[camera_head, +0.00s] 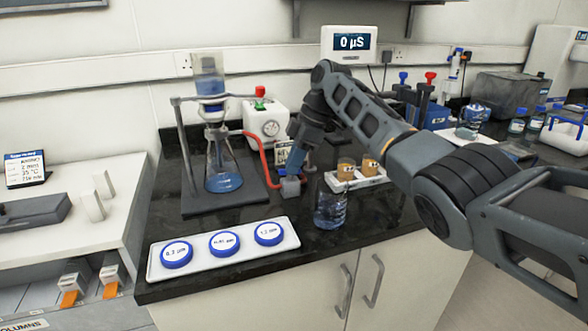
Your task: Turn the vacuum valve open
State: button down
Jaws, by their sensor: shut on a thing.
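The vacuum valve (290,187) is a small grey block on the dark bench, at the low end of the red hose (262,158). My gripper (294,172) points down right above it, shut on its handle. The handle is mostly hidden between the fingers, so I cannot tell which way it is turned. The hose loops down from beside the white vacuum pump (264,122), which has a round gauge and a red knob on top. A glass filter flask (222,165) with blue liquid stands to the left on a dark stand base.
A white tray (153,268) with several blue-lidded discs lies along the front edge. A beaker (330,208) stands close to the right of the valve. Orange-brown jars (346,168) sit in a white tray behind it. My arm comes in from the right over the bench.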

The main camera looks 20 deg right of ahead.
jog(key=shift+w+n+g+b, duration=0.15)
jog(key=shift+n+g+b, duration=0.35)
jog(key=shift+n+b, duration=0.5)
jog(key=shift+n, duration=0.3)
jog(key=c, duration=1.2)
grip_release()
jog(key=shift+o, duration=0.2)
jog(key=v, duration=0.7)
jog(key=shift+r+b, duration=0.3)
jog(key=shift+r, duration=0.05)
jog(key=shift+d, duration=0.15)
